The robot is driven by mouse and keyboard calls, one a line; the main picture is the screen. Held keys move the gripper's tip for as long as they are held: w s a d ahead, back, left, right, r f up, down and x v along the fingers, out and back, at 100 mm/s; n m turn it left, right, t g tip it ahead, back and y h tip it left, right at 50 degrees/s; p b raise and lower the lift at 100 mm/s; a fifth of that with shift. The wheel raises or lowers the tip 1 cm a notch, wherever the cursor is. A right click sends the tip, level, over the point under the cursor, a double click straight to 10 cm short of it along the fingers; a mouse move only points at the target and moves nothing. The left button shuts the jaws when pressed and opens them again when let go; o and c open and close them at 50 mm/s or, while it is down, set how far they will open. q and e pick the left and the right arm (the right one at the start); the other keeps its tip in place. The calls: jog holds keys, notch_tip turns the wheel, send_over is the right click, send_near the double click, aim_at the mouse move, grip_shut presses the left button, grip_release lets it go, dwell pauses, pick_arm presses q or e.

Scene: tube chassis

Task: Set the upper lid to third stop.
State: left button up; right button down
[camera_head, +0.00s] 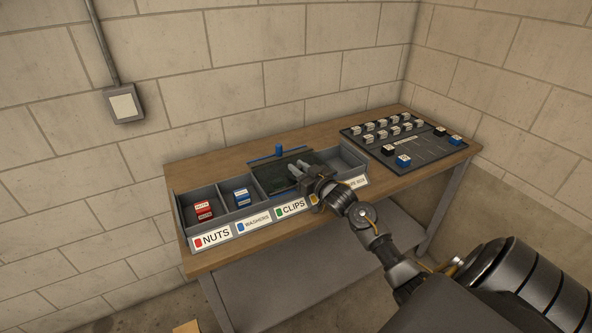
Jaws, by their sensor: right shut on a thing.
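A grey bin tray (262,222) with labelled compartments stands on the bench. A dark sliding lid (271,181) covers the compartment above the CLIPS label. A blue knob and blue bar (278,150) stand at its back edge. My right gripper (295,172) reaches in from the lower right and is shut at the right part of the dark lid. The exact part between its fingers is hidden, and I cannot tell two lid layers apart clearly. My left gripper is not in view.
Red boxes (203,210) sit in the NUTS compartment and a blue-and-white box (242,196) in the WASHERS one. The right-hand compartment (345,161) looks empty. A dark board (420,151) with white, black and blue blocks lies at the right. Walls (300,50) close off the back.

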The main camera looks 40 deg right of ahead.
jog(key=c, duration=1.3)
grip_release()
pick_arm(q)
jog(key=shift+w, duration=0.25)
pick_arm(e)
jog(key=shift+o, duration=0.2)
jog(key=shift+s, duration=0.1)
jog(key=shift+s+f, duration=0.1)
jog(key=shift+s, duration=0.2)
pick_arm(q)
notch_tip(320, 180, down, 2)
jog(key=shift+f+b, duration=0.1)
jog(key=shift+b, duration=0.95)
pick_arm(e)
jog(key=s, duration=1)
jog(key=shift+a, duration=0.15)
